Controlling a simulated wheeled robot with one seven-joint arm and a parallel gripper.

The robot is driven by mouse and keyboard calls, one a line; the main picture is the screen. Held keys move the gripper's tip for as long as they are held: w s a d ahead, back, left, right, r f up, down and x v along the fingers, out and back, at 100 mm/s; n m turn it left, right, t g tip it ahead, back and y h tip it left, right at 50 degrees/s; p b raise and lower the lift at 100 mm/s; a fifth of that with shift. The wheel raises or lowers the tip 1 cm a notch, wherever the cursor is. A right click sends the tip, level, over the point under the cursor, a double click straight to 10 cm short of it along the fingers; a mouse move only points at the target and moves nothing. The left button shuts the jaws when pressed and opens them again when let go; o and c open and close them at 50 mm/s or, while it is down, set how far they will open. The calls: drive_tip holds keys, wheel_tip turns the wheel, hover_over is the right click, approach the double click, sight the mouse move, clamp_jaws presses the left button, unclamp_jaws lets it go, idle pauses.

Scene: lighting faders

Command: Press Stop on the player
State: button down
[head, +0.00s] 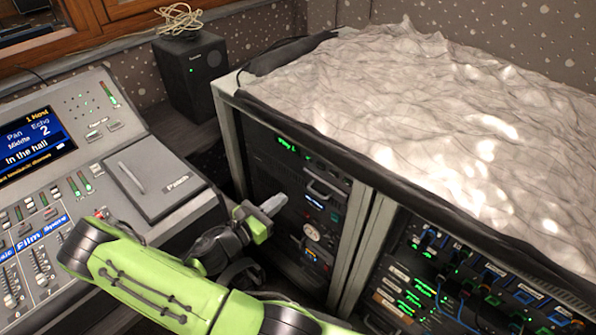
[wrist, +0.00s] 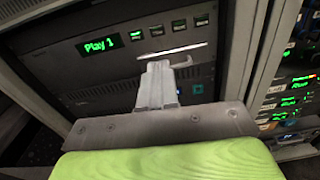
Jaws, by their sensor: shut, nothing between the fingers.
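The player (head: 265,140) is a dark unit at the top of the left rack bay. Its green display (wrist: 98,44) reads "Play 1" in the wrist view. A row of small buttons (wrist: 168,28) with green-lit labels runs to the right of the display; the labels are too small to read surely. My gripper (head: 273,203) is shut and empty, pointing at the rack front. In the wrist view my gripper (wrist: 158,66) shows below the button row, apart from the buttons as far as I can tell.
A mixing console (head: 190,208) with faders and a screen stands at the left. A black speaker (head: 190,75) with a cable on top stands behind. A crumpled pale sheet (head: 430,110) covers the rack top. The right bay (head: 440,285) holds lit, cabled units.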

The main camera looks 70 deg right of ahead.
sight(320, 166)
drive_tip(key=shift+d+n, duration=0.15)
drive_tip(key=shift+n, duration=0.15)
drive_tip(key=b+x, duration=0.2)
drive_tip(key=x, duration=1.1)
drive_tip(key=shift+d+r, duration=0.1)
drive_tip(key=shift+d, duration=0.2)
drive_tip(key=shift+s+d, duration=0.1)
drive_tip(key=shift+d, duration=0.1)
drive_tip(key=shift+r, duration=0.1)
